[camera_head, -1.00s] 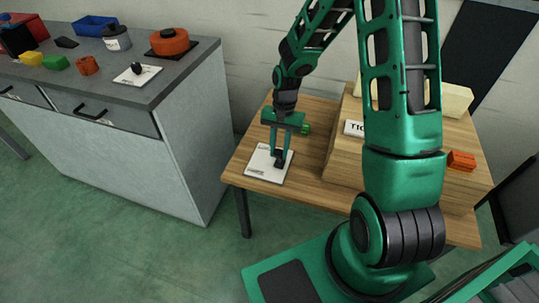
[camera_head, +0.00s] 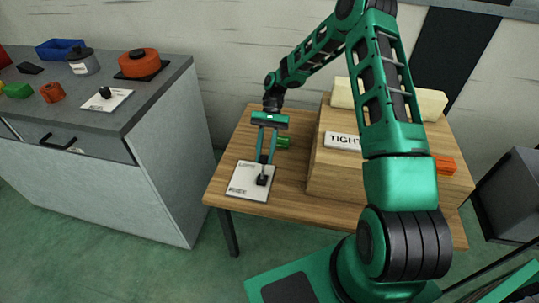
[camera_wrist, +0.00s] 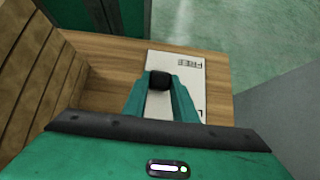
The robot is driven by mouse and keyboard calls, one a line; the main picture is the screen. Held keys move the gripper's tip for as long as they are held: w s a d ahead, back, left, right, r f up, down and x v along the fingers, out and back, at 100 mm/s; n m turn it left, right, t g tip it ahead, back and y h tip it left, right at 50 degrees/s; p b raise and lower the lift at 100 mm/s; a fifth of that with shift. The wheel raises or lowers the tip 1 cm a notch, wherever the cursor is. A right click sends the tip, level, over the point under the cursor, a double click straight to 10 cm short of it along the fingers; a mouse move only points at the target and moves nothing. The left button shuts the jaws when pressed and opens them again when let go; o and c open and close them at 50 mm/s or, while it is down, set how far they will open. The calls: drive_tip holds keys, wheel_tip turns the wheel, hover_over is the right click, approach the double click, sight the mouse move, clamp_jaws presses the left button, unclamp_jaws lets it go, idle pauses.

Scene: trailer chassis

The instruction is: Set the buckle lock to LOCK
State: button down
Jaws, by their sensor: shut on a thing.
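A white plate (camera_head: 240,188) with small printed labels lies flat on the front left of the wooden table. A small black lever knob (camera_head: 262,180) stands on the right part of the plate. My gripper (camera_head: 265,159) reaches down to it from above, with its green fingers on the knob. In the wrist view, the black knob (camera_wrist: 160,81) sits between the two fingertips (camera_wrist: 161,86), which are shut on it. The fingers hide part of the plate (camera_wrist: 185,62). The labels are too small to read, so the knob's setting cannot be told.
A green part (camera_head: 283,142) lies behind the fingers. At left, a grey cabinet (camera_head: 150,105) carries another white plate with a black knob (camera_head: 104,92).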

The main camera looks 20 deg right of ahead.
drive_tip(key=shift+w+d+f, duration=0.3)
drive_tip(key=shift+w+f, duration=0.1)
drive_tip(key=shift+w, duration=0.2)
drive_tip(key=c, duration=1.4)
unclamp_jaws()
drive_tip(key=shift+f, duration=0.15)
drive_tip(key=shift+c, duration=0.2)
drive_tip(key=v, duration=1)
drive_tip(key=shift+w+r, duration=0.25)
drive_tip(key=shift+r, duration=0.1)
drive_tip(key=shift+d, duration=0.1)
